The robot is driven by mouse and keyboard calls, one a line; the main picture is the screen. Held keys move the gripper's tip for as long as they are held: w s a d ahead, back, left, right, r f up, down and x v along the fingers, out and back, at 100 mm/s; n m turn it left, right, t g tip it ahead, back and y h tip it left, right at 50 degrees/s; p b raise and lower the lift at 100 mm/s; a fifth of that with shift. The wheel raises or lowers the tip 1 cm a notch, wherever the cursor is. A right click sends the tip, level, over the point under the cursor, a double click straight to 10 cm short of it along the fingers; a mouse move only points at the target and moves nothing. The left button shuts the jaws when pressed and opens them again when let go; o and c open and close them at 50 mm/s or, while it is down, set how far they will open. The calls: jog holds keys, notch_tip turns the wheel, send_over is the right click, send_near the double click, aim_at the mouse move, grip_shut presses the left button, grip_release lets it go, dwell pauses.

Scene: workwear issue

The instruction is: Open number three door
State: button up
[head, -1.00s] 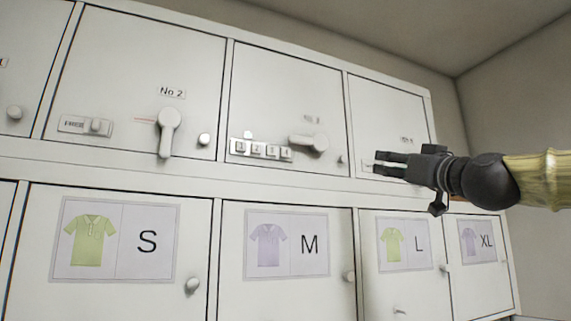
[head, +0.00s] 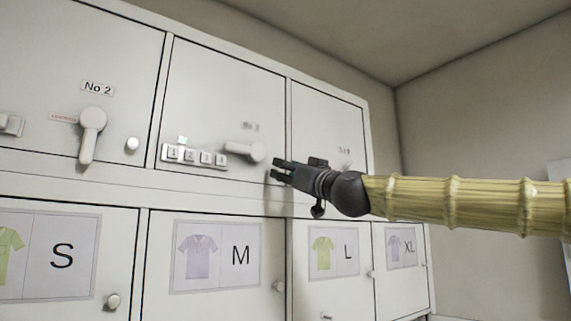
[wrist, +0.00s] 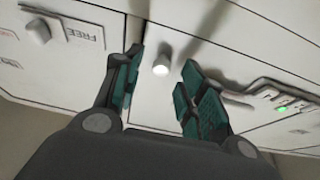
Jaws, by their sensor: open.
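The number three door (head: 225,90) is the white upper door with a blurred label. It looks shut. It carries a row of numbered buttons (head: 194,156) with a small green light (head: 183,140) above, and a lever handle (head: 246,151) lying sideways. My gripper (head: 276,171) is open at this door's lower right edge. In the wrist view, which is turned over, a small round knob (wrist: 161,68) appears between the open fingers (wrist: 160,62). I cannot tell whether the fingers reach around it. In the head view my gripper hides the knob. The lever (wrist: 252,97) and green light (wrist: 283,109) show beyond the right finger.
The No 2 door (head: 85,60) with its hanging lever is to the left. The fourth upper door (head: 325,115) is to the right, with a FREE sign (wrist: 85,35) in the wrist view. Lower doors with shirt pictures (head: 216,257) are below. Open room lies before the right wall.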

jog(key=shift+w+a+r, duration=0.2)
jog(key=shift+w+a, duration=0.2)
jog(key=shift+w, duration=0.1)
grip_shut()
jog(key=shift+s, duration=0.1)
